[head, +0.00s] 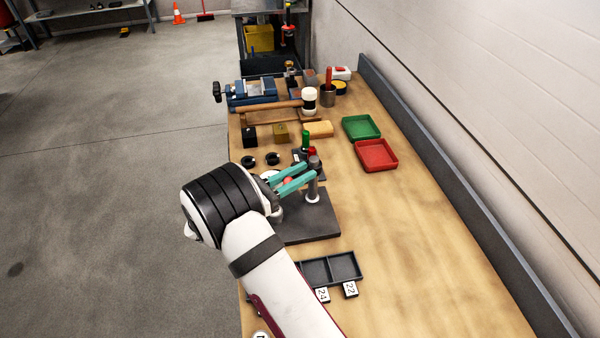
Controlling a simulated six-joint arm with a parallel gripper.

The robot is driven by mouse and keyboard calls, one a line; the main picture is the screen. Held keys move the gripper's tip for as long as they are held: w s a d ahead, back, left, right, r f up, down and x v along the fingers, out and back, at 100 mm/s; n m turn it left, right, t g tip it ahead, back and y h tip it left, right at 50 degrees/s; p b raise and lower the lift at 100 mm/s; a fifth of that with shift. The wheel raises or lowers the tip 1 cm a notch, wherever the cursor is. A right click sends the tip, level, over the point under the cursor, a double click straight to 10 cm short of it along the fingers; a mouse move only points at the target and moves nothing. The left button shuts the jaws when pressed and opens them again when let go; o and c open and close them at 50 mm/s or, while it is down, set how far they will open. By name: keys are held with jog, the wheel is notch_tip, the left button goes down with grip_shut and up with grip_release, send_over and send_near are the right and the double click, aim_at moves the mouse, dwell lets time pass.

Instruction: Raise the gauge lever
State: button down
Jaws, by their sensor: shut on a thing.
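The gauge stand has a dark base plate (312,222) and an upright grey post (313,184) with a pale collar at its foot. It stands on the bench in front of my gripper. My gripper (306,172) has teal fingers that reach in from the left beside the post. A small reddish knob (288,181), apparently the gauge lever's end, shows between the fingers, and they are shut on it. The rest of the lever is hidden by the fingers and my wrist. A sliver of a pale round part (269,174), perhaps the dial, shows behind my wrist.
Just behind the stand are a green-handled tool (305,140) and black rings (272,159). Red (376,155) and green (361,127) trays lie to the right. A dark divided tray (330,269) with number tags lies nearer. The bench's right side is clear.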

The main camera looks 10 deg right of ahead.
jog(key=shift+w+d+f+g+y, duration=0.15)
jog(key=shift+d+g+y, duration=0.3)
jog(key=shift+y, duration=0.45)
jog(key=shift+w+d+f+g+y, duration=0.1)
jog(key=shift+w+d+g+y, duration=0.3)
jog(key=shift+y, duration=0.5)
jog(key=shift+w+d+f+g+y, duration=0.1)
jog(key=shift+d+g+y, duration=0.35)
jog(key=shift+y, duration=0.45)
jog(key=shift+d, duration=0.1)
jog(key=c, duration=0.7)
grip_release()
jog(key=v, duration=1.6)
